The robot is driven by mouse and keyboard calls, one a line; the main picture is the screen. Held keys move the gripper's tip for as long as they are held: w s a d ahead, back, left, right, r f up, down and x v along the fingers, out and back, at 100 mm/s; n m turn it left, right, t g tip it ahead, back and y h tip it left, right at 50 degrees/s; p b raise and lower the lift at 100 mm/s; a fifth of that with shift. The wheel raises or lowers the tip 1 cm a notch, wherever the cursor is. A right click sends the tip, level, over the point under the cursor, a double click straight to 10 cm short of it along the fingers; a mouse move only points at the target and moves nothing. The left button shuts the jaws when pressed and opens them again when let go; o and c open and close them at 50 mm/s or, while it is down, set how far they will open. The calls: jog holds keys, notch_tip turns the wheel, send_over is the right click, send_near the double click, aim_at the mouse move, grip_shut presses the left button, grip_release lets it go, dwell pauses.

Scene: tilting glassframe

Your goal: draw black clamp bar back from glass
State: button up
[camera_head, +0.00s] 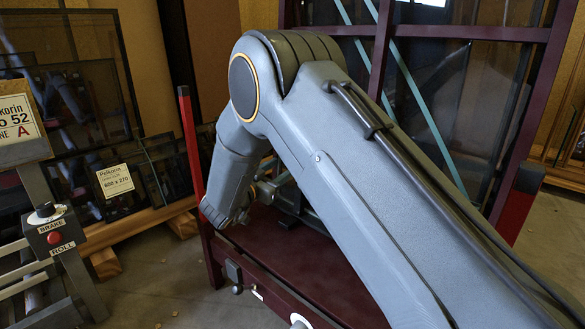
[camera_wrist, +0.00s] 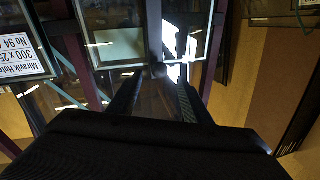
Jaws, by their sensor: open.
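In the wrist view, my gripper (camera_wrist: 157,80) is open, with one dark finger on each side of a small round black knob (camera_wrist: 158,70). The knob is at the lower end of a dark upright bar (camera_wrist: 154,30), which looks like the black clamp bar. I cannot tell whether either finger touches it. Glass panes (camera_wrist: 110,45) lie behind. Glass with pale teal strips (camera_head: 425,105) shows behind the arm.
A stand with a BRAKE/ROLL control box (camera_head: 52,232) is at the left of the head view. Glass panes with a white label (camera_head: 115,180) stand on a wooden rack (camera_head: 140,225). Red-tipped posts (camera_head: 187,135) rise at the frame's sides. Bare floor (camera_head: 165,285) shows at front left.

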jog(key=b+x, duration=0.3)
jog(key=x, duration=0.3)
jog(key=shift+w+d+f, duration=0.1)
jog(key=shift+w+d, duration=0.05)
jog(key=shift+w, duration=0.1)
jog(key=shift+w+d, duration=0.2)
jog(key=shift+w, duration=0.35)
jog(key=shift+c, duration=0.4)
jog(key=shift+r, duration=0.2)
grip_shut()
